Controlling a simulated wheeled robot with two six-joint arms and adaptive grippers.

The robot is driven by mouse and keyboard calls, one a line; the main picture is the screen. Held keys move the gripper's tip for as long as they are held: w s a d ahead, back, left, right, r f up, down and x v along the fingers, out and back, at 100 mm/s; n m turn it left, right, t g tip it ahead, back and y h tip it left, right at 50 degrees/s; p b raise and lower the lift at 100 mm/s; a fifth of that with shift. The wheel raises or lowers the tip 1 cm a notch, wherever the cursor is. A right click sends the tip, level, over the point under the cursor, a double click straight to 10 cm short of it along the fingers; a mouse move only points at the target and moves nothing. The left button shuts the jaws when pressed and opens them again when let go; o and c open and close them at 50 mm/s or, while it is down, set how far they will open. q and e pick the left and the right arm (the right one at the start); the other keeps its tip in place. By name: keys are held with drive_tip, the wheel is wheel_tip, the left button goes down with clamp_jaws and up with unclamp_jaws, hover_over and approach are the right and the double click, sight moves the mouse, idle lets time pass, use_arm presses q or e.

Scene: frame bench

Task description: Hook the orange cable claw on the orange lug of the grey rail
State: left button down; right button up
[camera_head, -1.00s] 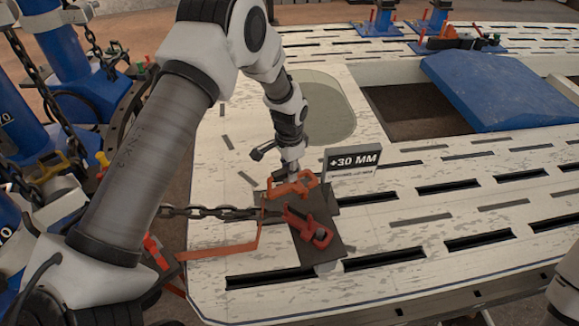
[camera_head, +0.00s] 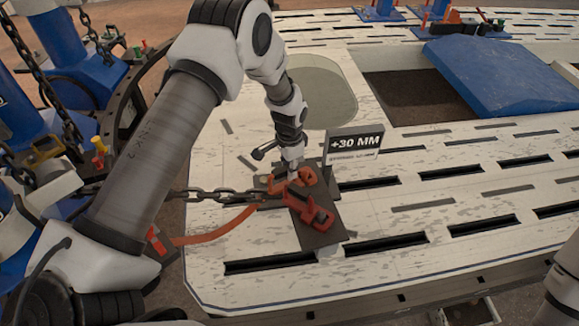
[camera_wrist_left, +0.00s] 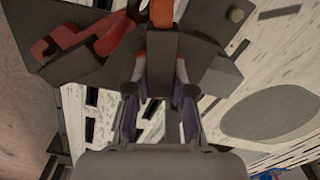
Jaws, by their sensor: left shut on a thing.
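My left gripper (camera_head: 293,172) reaches down from above to the dark plate at the bench's near left part. In the left wrist view its two fingers (camera_wrist_left: 161,95) are closed on a dark block with an orange part, seemingly the orange cable claw (camera_wrist_left: 160,42). The orange claw (camera_head: 306,176) shows just below the gripper in the head view. An orange strap (camera_head: 225,231) runs from it to the lower left. The grey rail (camera_head: 318,236) seems to be the dark plate; a red clamp-like piece (camera_head: 308,213) lies on it. I cannot single out the orange lug. My right gripper is out of view.
A chain (camera_head: 215,195) runs from the left to the plate, close beside the gripper. A "+30 MM" sign (camera_head: 355,143) stands just right of the plate. A blue panel (camera_head: 505,85) lies behind.

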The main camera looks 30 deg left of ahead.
use_arm(q)
drive_tip(key=shift+r, duration=0.1)
drive_tip(key=c, duration=0.9)
unclamp_jaws()
wheel_tip(320, 180, up, 12)
